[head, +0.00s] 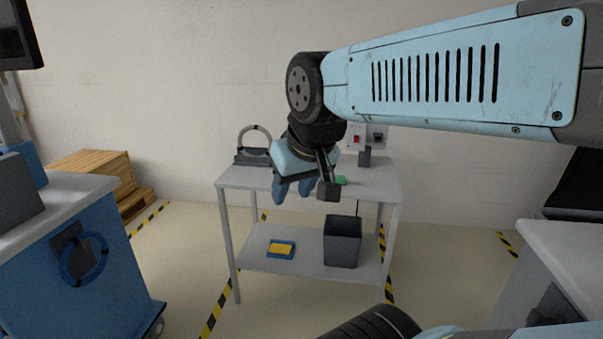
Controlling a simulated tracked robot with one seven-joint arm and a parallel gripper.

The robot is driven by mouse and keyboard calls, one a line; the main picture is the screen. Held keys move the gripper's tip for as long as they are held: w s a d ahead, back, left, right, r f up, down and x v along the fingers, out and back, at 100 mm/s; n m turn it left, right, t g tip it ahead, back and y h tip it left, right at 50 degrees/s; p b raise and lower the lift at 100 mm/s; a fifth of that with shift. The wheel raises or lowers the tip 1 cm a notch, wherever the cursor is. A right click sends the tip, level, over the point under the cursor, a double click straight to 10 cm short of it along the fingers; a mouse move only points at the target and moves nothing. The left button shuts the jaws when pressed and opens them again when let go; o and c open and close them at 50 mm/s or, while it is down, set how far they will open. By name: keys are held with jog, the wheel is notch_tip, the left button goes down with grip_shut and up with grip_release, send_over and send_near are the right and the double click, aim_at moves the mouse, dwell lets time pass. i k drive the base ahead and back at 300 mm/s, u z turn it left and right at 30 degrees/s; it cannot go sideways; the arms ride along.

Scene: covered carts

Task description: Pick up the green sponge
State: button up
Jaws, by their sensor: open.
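The green sponge (342,181) lies on the top shelf of the grey cart (232,177) in the middle of the head view. Only a small green part shows, just right of a dark block on my arm's end, which seems to hide the rest. My gripper (292,192) points down in front of the cart top, left of the sponge in the picture. Its blue fingertips are apart, with nothing visible between them. How far it is from the sponge in depth I cannot tell.
A ring-shaped stand (254,143) and a small dark item (365,157) are on the cart top. The lower shelf holds a dark bin (342,243) and a blue-yellow item (282,249). A blue cart (90,250) stands left, a white-topped one (565,250) right.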

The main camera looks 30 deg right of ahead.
aim_at(340, 179)
jog(key=z, duration=0.25)
jog(key=i, duration=1.3)
jog(key=z, duration=0.5)
